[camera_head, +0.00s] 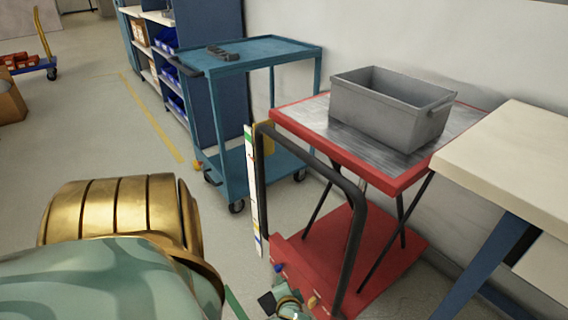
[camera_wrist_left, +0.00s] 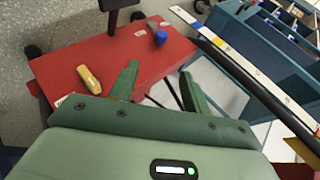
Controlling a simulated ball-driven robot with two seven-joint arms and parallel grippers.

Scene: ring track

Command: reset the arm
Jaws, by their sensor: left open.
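My left arm (camera_head: 120,240), gold and pale green, fills the lower left of the head view. My left gripper (camera_wrist_left: 160,84) shows in the wrist view with its two green fingers apart and nothing between them. It is over the red base (camera_wrist_left: 100,62) of a lift table, on which a yellow-handled object (camera_wrist_left: 89,78) and a small blue object (camera_wrist_left: 160,37) show. The fingers' height above the base is hard to tell. My right gripper is in neither view.
The red lift table (camera_head: 398,186) carries a grey bin (camera_head: 375,108); its black handle (camera_head: 355,235) rises near my arm. A blue cart (camera_head: 290,50) stands behind, a cream-topped bench (camera_head: 510,150) at right. Floor at left is mostly clear.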

